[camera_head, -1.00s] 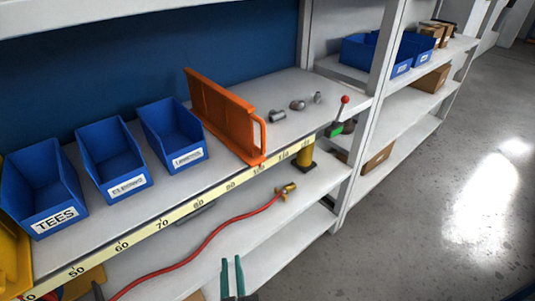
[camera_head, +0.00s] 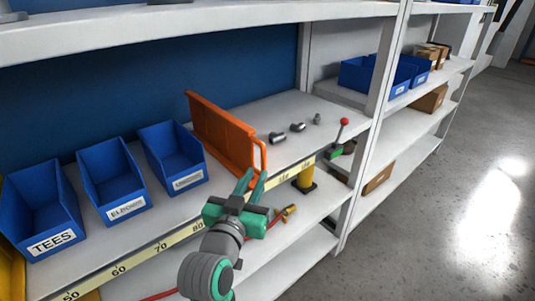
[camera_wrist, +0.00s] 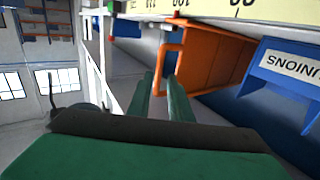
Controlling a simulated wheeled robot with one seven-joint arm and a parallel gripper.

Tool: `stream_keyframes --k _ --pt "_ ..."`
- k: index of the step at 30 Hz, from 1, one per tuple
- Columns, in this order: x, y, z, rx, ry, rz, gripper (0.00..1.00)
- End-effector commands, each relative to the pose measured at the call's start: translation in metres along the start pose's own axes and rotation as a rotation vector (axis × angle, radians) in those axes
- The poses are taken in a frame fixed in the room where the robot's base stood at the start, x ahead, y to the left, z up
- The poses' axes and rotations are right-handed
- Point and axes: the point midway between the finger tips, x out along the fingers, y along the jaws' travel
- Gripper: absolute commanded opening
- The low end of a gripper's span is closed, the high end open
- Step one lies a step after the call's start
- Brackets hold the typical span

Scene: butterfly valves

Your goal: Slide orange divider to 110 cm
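The orange divider (camera_head: 220,130) stands upright across the shelf, right of the blue bins, with a loop handle at its front edge. It also shows in the wrist view (camera_wrist: 215,55). The yellow scale (camera_head: 180,237) runs along the shelf's front edge; in the wrist view, upside-down numbers near the divider's front look like 100 and 110. In the head view my gripper hides the scale just left of the divider.
Three blue bins (camera_head: 113,183) stand left of the divider. Small metal fittings (camera_head: 297,128) lie on the shelf to its right. A red-knobbed lever (camera_head: 341,130) and a yellow cylinder (camera_head: 305,178) are near the right post. A red hose (camera_head: 256,211) lies on the lower shelf.

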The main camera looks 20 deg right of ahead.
Motion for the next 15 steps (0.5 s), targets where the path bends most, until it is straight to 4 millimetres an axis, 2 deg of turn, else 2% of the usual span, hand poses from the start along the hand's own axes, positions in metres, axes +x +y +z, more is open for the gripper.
stream_keyframes --k 7,15 --pt "0.019 0.002 -0.004 0.005 0.0 0.01 0.19" --pt "0.067 0.003 -0.005 0.006 0.001 0.01 0.19"
